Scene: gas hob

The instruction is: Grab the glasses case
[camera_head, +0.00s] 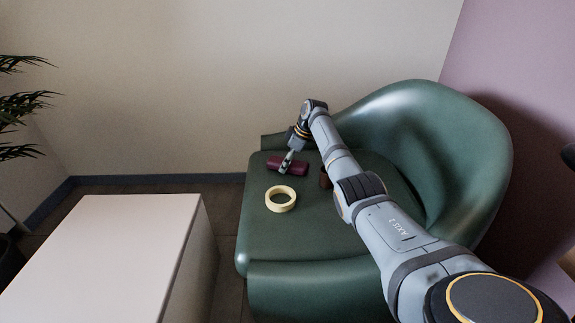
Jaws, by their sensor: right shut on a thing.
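A dark maroon glasses case (300,168) lies on the seat of a green armchair (262,240). My right arm reaches across the chair from the lower right. My right gripper (286,163) points down at the case and is shut on it near its left part. The gripper covers a strip of the case. I cannot tell whether the case is lifted off the seat. My left gripper is not in the picture.
A cream tape roll (281,208) lies on the seat in front of the case. A small brown object (325,179) stands right of the case, partly behind my arm. A white cabinet (105,255) stands left of the chair. A plant (20,105) is far left.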

